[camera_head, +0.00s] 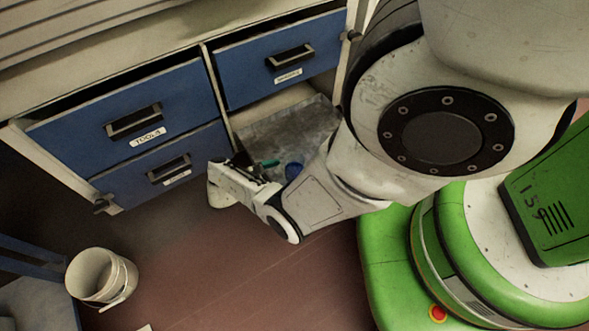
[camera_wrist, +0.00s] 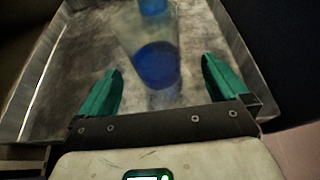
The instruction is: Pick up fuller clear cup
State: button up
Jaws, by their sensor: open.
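A clear cup with blue contents (camera_wrist: 157,65) stands in a grey metal drawer or tray (camera_wrist: 36,92), just beyond and between my fingers in the wrist view. A second blue patch (camera_wrist: 153,7), perhaps another cup's contents, shows behind it, cut by the top edge. I cannot compare the fill levels. My gripper (camera_wrist: 162,68) is open with its two teal fingers apart, and nothing is visibly clamped. In the head view my gripper (camera_head: 262,168) is over the front of the open compartment (camera_head: 290,127), with one blue spot (camera_head: 293,170) beside it; my arm hides part of the compartment.
Blue drawers surround the compartment: one labelled at upper left (camera_head: 90,120), one below it (camera_head: 200,165), and one above right (camera_head: 315,72). A white bucket (camera_head: 92,277) stands on the floor at lower left, near a blue-framed piece (camera_head: 30,265). The brown floor between is mostly clear.

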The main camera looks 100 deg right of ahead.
aim_at(286, 171)
jog(key=shift+d+r+b+x, duration=0.1)
jog(key=shift+b+x, duration=0.15)
jog(key=shift+x, duration=0.7)
jog(key=shift+d+r+b+x, duration=0.15)
jog(key=shift+b+x, duration=0.15)
jog(key=shift+x, duration=0.65)
jog(key=shift+d+r+b+x, duration=0.1)
jog(key=shift+b+x, duration=0.15)
jog(key=shift+x, duration=0.75)
jog(key=shift+c, duration=0.2)
jog(key=shift+w, duration=0.1)
jog(key=c, duration=1.1)
